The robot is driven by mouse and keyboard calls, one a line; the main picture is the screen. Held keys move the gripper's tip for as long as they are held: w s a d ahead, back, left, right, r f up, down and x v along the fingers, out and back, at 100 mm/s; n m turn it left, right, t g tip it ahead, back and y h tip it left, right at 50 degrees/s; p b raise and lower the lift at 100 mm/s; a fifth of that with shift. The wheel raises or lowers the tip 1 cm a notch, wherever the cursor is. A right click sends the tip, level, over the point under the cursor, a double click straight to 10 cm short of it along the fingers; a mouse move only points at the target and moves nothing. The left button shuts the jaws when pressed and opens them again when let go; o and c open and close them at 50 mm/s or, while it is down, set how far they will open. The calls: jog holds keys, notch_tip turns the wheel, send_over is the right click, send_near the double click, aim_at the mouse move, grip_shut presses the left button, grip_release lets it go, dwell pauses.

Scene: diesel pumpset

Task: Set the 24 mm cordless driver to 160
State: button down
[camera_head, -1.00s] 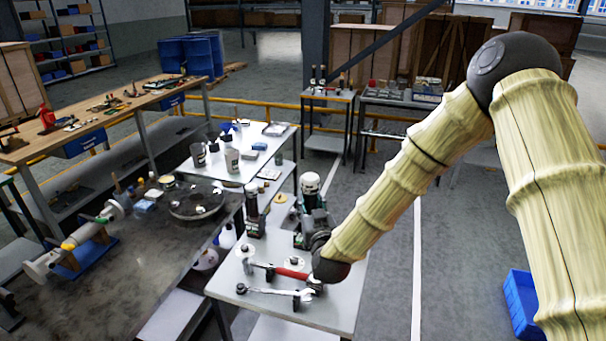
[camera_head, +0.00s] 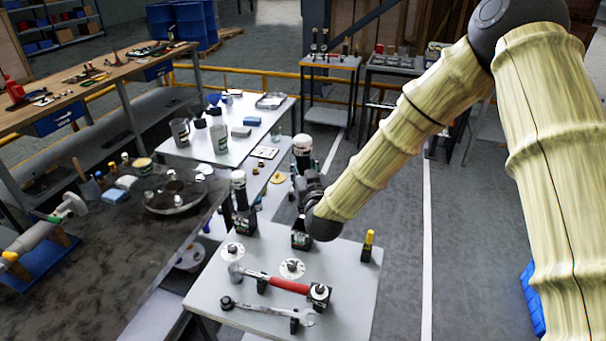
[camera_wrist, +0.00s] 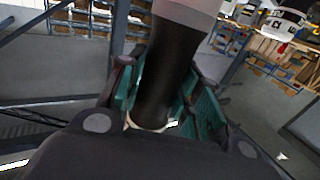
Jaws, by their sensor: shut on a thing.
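My gripper (camera_head: 303,178) is shut on a cordless driver (camera_head: 302,146) with a pale round top and a dark body. It is upright or nearly so, above the back of the small grey table (camera_head: 225,285). In the wrist view the driver's dark grip (camera_wrist: 168,65) stands between the green finger pads. A second, similar driver (camera_head: 239,190) stands on a dark base to the left. A dark block with a label (camera_head: 302,240) sits on the table below my gripper. My wrist hides part of the held driver. I cannot read any size or setting.
A dark workbench (camera_head: 130,235) is close on the left. A white table (camera_head: 180,150) with cups stands behind.

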jog(key=shift+w+f+b, duration=0.25)
jog(key=shift+f+b, duration=0.05)
jog(key=shift+f, duration=0.2)
jog(key=shift+w+f+b, duration=0.2)
jog(key=shift+f+b, duration=0.1)
jog(key=shift+f, duration=0.15)
jog(key=shift+s+f+b, duration=0.1)
jog(key=shift+f+b, duration=0.3)
jog(key=shift+b, duration=0.15)
notch_tip(320, 180, down, 12)
jog(key=b, duration=0.8)
jog(key=shift+b, duration=0.35)
jog(key=shift+f+b, duration=0.9)
jog(key=shift+f, duration=0.1)
dwell(1.6)
jog(key=c, duration=0.9)
grip_release()
jog(key=shift+s+f, duration=0.1)
jog(key=shift+s, duration=0.05)
